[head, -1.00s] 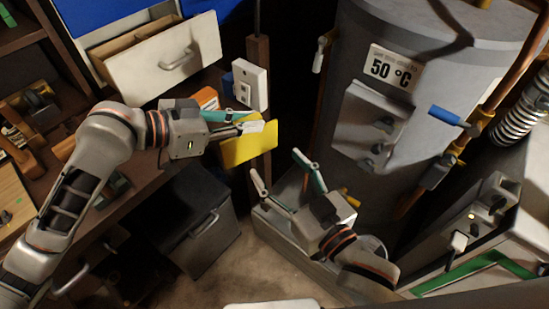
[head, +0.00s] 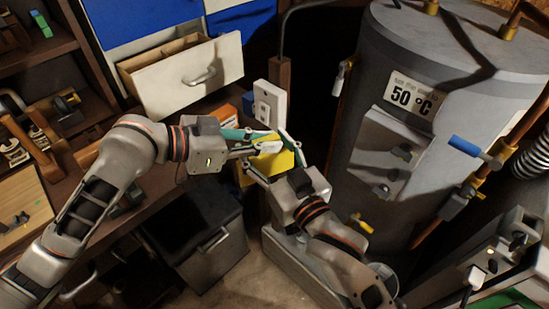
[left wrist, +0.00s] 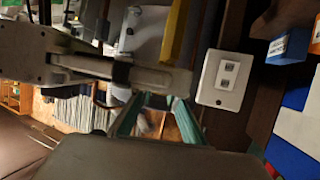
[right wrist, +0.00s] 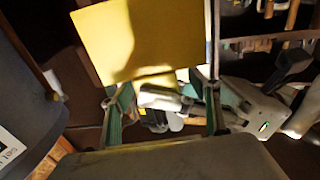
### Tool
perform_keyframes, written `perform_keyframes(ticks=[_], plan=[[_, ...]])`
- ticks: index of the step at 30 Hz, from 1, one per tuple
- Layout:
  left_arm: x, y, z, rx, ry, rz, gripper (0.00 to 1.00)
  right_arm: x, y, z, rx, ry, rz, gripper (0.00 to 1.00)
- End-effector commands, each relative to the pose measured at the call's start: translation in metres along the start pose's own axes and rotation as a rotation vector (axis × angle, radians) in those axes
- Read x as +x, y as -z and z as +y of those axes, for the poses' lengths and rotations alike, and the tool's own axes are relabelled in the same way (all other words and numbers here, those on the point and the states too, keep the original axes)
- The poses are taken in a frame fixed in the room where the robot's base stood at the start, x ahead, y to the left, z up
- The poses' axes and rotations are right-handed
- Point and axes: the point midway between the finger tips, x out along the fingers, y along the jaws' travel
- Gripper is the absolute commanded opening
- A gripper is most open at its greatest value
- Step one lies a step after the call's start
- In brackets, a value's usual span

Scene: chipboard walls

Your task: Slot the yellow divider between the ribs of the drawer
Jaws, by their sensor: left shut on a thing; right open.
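The yellow divider (head: 274,162) is a flat plate held up in front of the white wall socket, below and right of the drawer. My left gripper (head: 262,141) is shut on its upper edge. My right gripper (head: 268,158) is open, with its fingers reaching up around the divider; I cannot tell whether they touch it. In the right wrist view the divider (right wrist: 135,40) stands large beyond the open fingers; in the left wrist view it (left wrist: 174,32) shows nearly edge-on. The drawer (head: 185,84) is pulled open; its wooden inside shows partitions, but the ribs are not clear.
A white socket box (head: 269,104) on a post stands close behind the grippers. An orange box (head: 229,112) lies beneath the drawer. A grey tank (head: 400,130) fills the right side. A dark bin (head: 205,240) stands below my left arm. The space above the drawer is open.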

Motion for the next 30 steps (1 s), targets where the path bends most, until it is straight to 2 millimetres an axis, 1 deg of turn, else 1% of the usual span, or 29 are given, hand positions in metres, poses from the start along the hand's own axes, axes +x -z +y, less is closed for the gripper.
perform_keyframes(ticks=[1,3,6,14,17,18,19,23,24,25,26,30], plan=[[-0.0001,0.0003,0.0000,0.000,0.000,0.001,0.00,0.0052,0.0003,0.0001,0.000,0.000,0.000,0.61],[-0.0001,0.0002,0.0000,0.000,0.000,0.001,0.00,0.0096,0.0005,0.0001,0.001,0.000,0.000,0.61],[-0.0001,0.0002,0.0000,0.000,0.000,0.001,0.00,0.0129,0.0002,0.0000,0.001,0.000,0.000,0.61],[-0.0001,0.0002,0.0000,0.000,0.000,0.001,0.00,0.0136,0.0000,0.0000,0.001,0.000,-0.001,0.61],[-0.0001,0.0002,0.0000,0.000,0.000,0.001,0.00,0.0135,0.0000,0.0000,0.001,0.000,-0.001,0.38],[-0.0001,0.0002,0.0000,0.000,0.000,0.000,0.00,0.0135,0.0000,0.0000,0.001,0.000,-0.001,0.27],[0.0000,0.0003,0.0001,0.000,0.000,0.001,0.00,0.0135,0.0000,-0.0002,0.001,0.000,-0.001,0.20],[0.0001,0.0005,0.0003,0.000,-0.001,0.001,0.00,0.0133,0.0003,-0.0015,0.004,0.003,0.000,0.19],[0.0002,0.0006,0.0003,0.000,-0.001,0.002,0.00,0.0133,0.0004,-0.0019,0.004,0.004,0.000,0.49],[0.0002,0.0006,0.0004,0.000,-0.001,0.002,0.00,0.0133,0.0005,-0.0022,0.005,0.004,0.001,0.57],[0.0002,0.0006,0.0004,0.000,-0.001,0.002,0.00,0.0133,0.0005,-0.0022,0.005,0.004,0.001,0.61],[0.0001,0.0005,0.0002,0.000,0.000,0.001,0.00,0.0133,0.0003,-0.0013,0.003,0.002,0.000,0.61]])
